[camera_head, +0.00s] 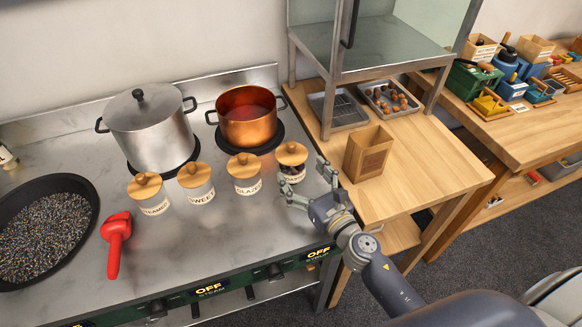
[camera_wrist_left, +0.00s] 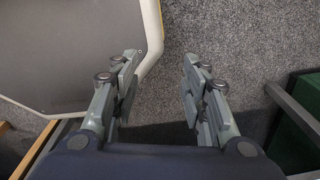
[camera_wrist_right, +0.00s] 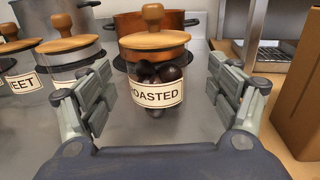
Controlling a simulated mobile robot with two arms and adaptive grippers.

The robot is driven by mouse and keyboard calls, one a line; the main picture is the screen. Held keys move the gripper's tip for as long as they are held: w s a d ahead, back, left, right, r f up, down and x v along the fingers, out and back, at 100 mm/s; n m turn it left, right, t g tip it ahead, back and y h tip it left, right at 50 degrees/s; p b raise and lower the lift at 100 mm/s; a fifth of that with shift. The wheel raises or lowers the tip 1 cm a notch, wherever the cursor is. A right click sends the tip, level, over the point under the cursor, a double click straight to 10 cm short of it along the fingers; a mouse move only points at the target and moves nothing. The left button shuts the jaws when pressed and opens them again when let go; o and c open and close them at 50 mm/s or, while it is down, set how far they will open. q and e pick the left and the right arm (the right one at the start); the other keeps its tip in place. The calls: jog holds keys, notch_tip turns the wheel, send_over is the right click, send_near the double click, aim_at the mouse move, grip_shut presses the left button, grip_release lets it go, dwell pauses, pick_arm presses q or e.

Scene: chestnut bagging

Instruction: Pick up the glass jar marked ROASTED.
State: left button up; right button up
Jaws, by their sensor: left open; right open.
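The glass jar marked ROASTED (camera_head: 292,170) stands upright on the steel stovetop, the rightmost in a row of jars. It has a round wooden lid with a knob and holds dark chestnuts. In the right wrist view the ROASTED jar (camera_wrist_right: 155,75) stands ahead between the fingers, its label reading "OASTED" in part. My right gripper (camera_head: 306,184) is open and empty, just in front of the jar; it also shows in the right wrist view (camera_wrist_right: 165,95). My left gripper (camera_wrist_left: 160,85) is open and empty above grey carpet, outside the head view.
The GLAZED jar (camera_head: 245,177) stands close on the left, with the SWEET jar (camera_head: 197,186) and another beyond. A copper pot (camera_head: 247,118) is behind. A wooden box (camera_head: 368,153) stands on the table to the right. A red-handled tool (camera_head: 115,240) lies left.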

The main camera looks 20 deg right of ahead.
aim_at(299, 172)
jog(key=shift+w+a, duration=0.15)
jog(key=shift+w, duration=0.2)
jog(key=p+x, duration=0.1)
jog(key=x, duration=0.2)
jog(key=shift+w+a, duration=0.1)
jog(key=shift+w, duration=0.05)
jog(key=shift+w+a+f, duration=0.1)
jog(key=shift+w+f, duration=0.05)
jog(key=shift+w, duration=0.35)
jog(key=shift+s, duration=0.1)
jog(key=c, duration=0.3)
pick_arm(q)
jog(key=shift+w+d+r, duration=0.15)
jog(key=shift+w+r, duration=0.45)
jog(key=shift+w, duration=0.15)
pick_arm(e)
jog(key=c, duration=1.1)
